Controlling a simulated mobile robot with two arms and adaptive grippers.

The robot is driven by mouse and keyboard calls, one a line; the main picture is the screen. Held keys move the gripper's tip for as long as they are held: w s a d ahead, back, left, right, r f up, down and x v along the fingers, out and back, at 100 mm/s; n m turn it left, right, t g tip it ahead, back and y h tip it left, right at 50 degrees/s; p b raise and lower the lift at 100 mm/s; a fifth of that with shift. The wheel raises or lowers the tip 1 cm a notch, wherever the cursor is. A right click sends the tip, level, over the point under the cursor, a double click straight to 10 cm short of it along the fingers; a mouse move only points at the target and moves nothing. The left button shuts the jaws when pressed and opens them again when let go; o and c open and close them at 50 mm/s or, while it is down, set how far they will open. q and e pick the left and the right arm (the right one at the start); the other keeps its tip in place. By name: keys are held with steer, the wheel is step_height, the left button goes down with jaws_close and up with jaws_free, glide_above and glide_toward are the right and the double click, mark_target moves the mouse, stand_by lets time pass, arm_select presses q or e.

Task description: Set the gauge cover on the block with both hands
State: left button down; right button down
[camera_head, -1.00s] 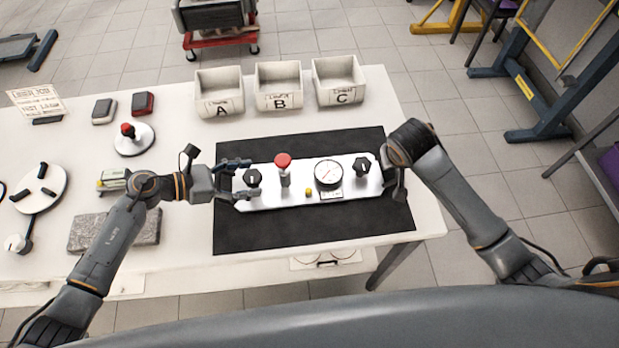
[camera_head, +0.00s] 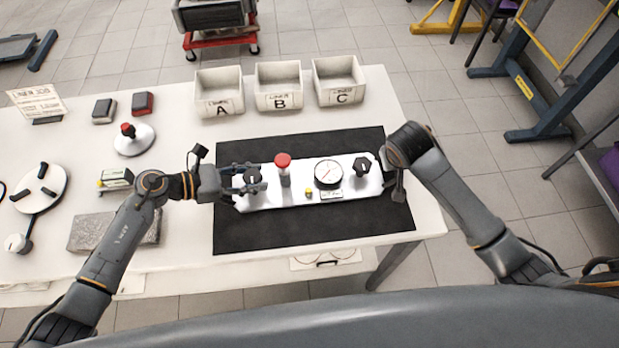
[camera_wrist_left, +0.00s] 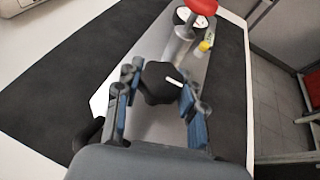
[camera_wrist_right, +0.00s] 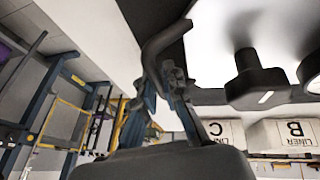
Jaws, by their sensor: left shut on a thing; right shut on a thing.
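The gauge cover (camera_head: 305,194) is a long pale metal plate on a black mat, with a red button (camera_head: 283,160), a round gauge (camera_head: 328,173), a small yellow knob and a black knob near each end. My left gripper (camera_head: 260,179) is shut on the left black knob (camera_wrist_left: 160,83), one finger on each side. My right gripper (camera_wrist_right: 162,78) is shut on a dark curved handle (camera_wrist_right: 163,38) at the plate's right end. The right black knob (camera_head: 362,167) stands free beside it. In the head view the right fingertips are mostly hidden. I cannot tell whether a block lies under the plate.
Bins A (camera_head: 219,92), B (camera_head: 279,86) and C (camera_head: 338,81) stand behind the black mat (camera_head: 300,232). To the left are a grey slab (camera_head: 90,232), a red-knobbed disc (camera_head: 134,140) and a three-armed disc (camera_head: 40,190). The mat's front is clear.

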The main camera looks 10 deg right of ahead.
arm_select(q)
steer(key=shift+w+r, duration=0.1)
steer(key=shift+r, duration=0.15)
arm_select(e)
steer(key=shift+w+r, duration=0.1)
steer(key=shift+r, duration=0.15)
